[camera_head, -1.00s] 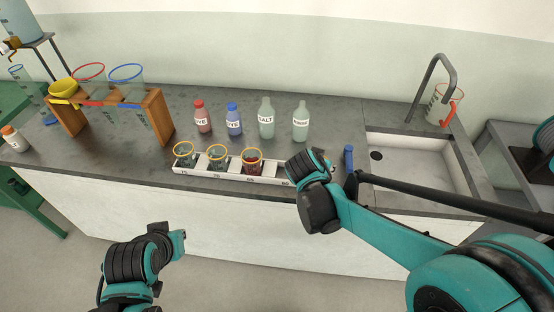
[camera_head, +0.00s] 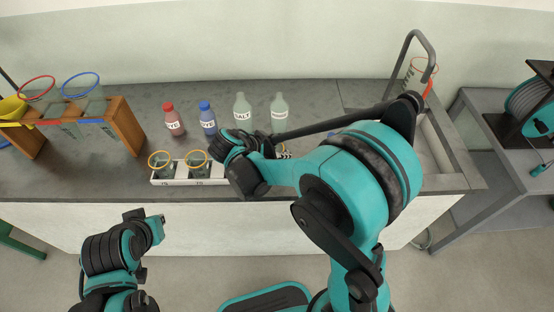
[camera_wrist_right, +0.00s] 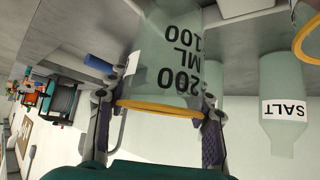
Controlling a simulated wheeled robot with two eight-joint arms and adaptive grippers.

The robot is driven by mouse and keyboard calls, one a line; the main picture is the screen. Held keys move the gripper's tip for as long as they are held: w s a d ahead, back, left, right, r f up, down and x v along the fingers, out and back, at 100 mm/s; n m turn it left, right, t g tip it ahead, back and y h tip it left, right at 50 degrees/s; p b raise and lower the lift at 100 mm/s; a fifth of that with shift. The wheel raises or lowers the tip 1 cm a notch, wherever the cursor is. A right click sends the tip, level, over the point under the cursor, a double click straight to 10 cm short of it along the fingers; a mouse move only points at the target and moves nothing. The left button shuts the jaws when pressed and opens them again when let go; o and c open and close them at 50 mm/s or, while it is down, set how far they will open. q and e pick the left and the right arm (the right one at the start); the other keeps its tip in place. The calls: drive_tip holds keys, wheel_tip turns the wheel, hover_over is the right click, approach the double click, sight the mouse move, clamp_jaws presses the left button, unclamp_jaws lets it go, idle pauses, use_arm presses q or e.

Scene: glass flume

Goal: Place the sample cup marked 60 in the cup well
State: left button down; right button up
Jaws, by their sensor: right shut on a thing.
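My right gripper (camera_head: 236,145) is over the white cup rack (camera_head: 218,181) at the counter's front. In the right wrist view the right gripper (camera_wrist_right: 165,88) is shut on a clear glass cup (camera_wrist_right: 165,45) with an orange rim, one finger on each side. Its visible print reads 200 ML 100, upside down; no 60 shows on it. Two orange-rimmed cups, a left one (camera_head: 161,166) and a right one (camera_head: 197,166), stand in the rack. The rack's right part is mostly hidden by my arm. I cannot make out the cup well. My left gripper (camera_head: 157,229) is low, in front of the counter.
Dye bottles (camera_head: 173,120) (camera_head: 208,119), a salt bottle (camera_head: 243,112) and another pale bottle (camera_head: 279,113) stand behind the rack. The sink (camera_head: 447,151) is at right, partly behind my arm.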

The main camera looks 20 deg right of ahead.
drive_tip(key=shift+a+f, duration=0.2)
wheel_tip(320, 180, down, 4)
drive_tip(key=shift+b, duration=1)
drive_tip(key=shift+r, duration=0.1)
drive_tip(key=shift+f, duration=0.2)
drive_tip(key=o, duration=1.3)
drive_tip(key=shift+r, duration=0.1)
drive_tip(key=shift+c, duration=0.2)
